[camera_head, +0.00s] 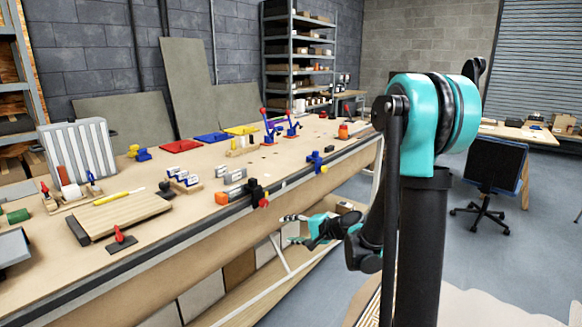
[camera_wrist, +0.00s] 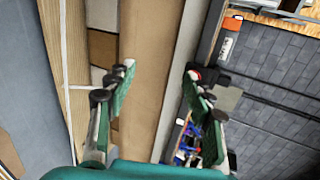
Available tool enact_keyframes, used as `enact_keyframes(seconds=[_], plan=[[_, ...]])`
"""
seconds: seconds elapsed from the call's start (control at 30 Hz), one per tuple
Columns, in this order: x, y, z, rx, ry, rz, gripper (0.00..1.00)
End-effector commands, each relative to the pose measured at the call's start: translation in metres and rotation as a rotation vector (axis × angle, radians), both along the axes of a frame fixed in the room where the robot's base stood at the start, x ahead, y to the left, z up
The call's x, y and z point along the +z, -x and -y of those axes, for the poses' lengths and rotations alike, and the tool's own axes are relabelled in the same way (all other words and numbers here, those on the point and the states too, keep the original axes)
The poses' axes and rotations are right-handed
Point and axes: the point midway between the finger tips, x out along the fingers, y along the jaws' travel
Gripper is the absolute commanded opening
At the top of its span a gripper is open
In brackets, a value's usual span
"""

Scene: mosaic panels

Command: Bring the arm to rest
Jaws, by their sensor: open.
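My gripper (camera_head: 294,228) is beside the front edge of the long workbench (camera_head: 255,222), below the level of its top, in the head view. Its fingers point left toward the bench front. In the wrist view my gripper (camera_wrist: 158,82) has its two fingers wide apart, with nothing between them. The bench front and its lower shelf show behind the fingers there. My arm is bent, with the upper links standing at the right of the head view. The gripper appears apart from the bench, though the exact gap cannot be told.
On the bench stand a wooden board (camera_head: 128,214), a ribbed grey panel (camera_head: 78,152), a red plate (camera_head: 182,146) and several clamps. A black clamp with a red knob (camera_head: 257,193) sits at the front edge. A black chair (camera_head: 492,168) stands right.

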Motion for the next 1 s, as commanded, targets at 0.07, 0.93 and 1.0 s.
enact_keyframes(seconds=[0.07,0.93,1.0], plan=[[-0.006,0.024,0.011,0.031,0.122,0.016,0.52],[-0.08,0.236,0.191,0.39,1.212,-0.015,0.52],[-0.08,0.237,0.193,0.393,1.219,-0.016,0.52]])
